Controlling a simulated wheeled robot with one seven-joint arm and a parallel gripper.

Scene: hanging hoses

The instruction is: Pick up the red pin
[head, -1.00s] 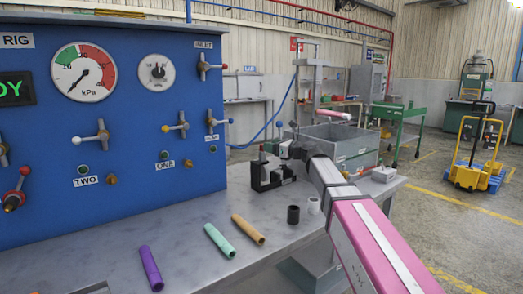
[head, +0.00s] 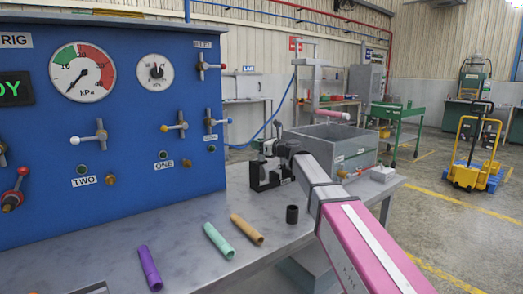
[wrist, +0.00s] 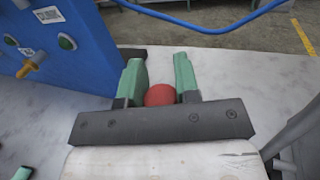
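My gripper (wrist: 160,80) has two green fingers that stand apart in the wrist view. A round red thing (wrist: 160,95), which looks like the red pin, lies between them near the dark palm bar. It fills most of the gap, and its lower edge is hidden by the bar. I cannot tell whether the fingers touch it. In the head view my gripper (head: 276,146) is small and dark, at the black block (head: 264,178) on the bench. The red pin cannot be made out there.
The blue panel (head: 110,140) rises at the left.

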